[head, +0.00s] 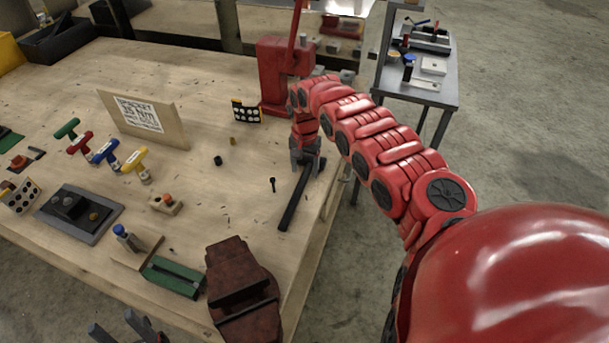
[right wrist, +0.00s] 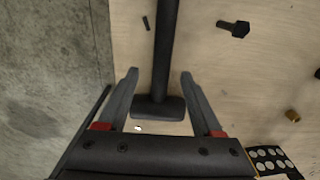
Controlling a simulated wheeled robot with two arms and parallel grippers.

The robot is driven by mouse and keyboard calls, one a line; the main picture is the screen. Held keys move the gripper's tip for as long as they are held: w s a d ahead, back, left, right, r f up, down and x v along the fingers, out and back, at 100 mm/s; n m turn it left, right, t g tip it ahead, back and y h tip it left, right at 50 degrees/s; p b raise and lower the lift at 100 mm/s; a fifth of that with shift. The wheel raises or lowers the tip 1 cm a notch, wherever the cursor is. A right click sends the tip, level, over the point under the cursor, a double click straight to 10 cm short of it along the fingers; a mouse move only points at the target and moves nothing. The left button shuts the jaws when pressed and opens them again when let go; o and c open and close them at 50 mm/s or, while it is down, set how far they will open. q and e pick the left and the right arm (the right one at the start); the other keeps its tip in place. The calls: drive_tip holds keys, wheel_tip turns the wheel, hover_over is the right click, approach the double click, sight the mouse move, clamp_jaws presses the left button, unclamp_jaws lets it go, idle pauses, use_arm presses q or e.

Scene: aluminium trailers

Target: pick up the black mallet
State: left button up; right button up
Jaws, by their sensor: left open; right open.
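The black mallet (head: 293,203) lies on the wooden workbench near its right edge, its handle pointing towards the bench front. In the right wrist view its head (right wrist: 160,108) and handle (right wrist: 165,50) show between the two fingers. My right gripper (head: 308,160) is open over the mallet's head end, with one finger (right wrist: 158,92) on each side and a gap to both. The head view partly hides the mallet's head behind the gripper. My left gripper (head: 128,330) is open and empty at the bottom edge of the head view, away from the mallet.
A black bolt (head: 273,184) lies just left of the mallet. A red press (head: 275,75) stands behind my right gripper. A dark red vise (head: 240,285) is at the front edge. Coloured T-handles (head: 105,152) and a sign (head: 140,115) stand further left.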

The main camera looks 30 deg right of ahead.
sight(305, 174)
drive_tip(key=shift+w+f+p, duration=0.15)
drive_tip(key=shift+f+p, duration=0.2)
drive_tip(key=shift+f, duration=1.3)
drive_tip(key=shift+c, duration=0.4)
clamp_jaws()
